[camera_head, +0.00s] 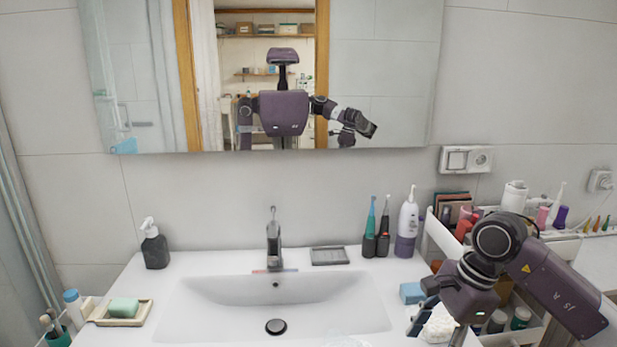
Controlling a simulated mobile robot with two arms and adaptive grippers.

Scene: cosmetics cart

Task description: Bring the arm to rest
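My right arm comes in from the right over the cosmetics cart (432,235). My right gripper (438,318) points down at the right end of the sink counter, with its dark fingers apart. A white, lumpy thing (439,326) shows between or behind the fingers. I cannot tell whether they touch it. My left gripper is not in view.
The white sink (220,315) is empty, with a faucet (273,245) behind it. A soap dish (98,318) and dispenser (154,248) are at left.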

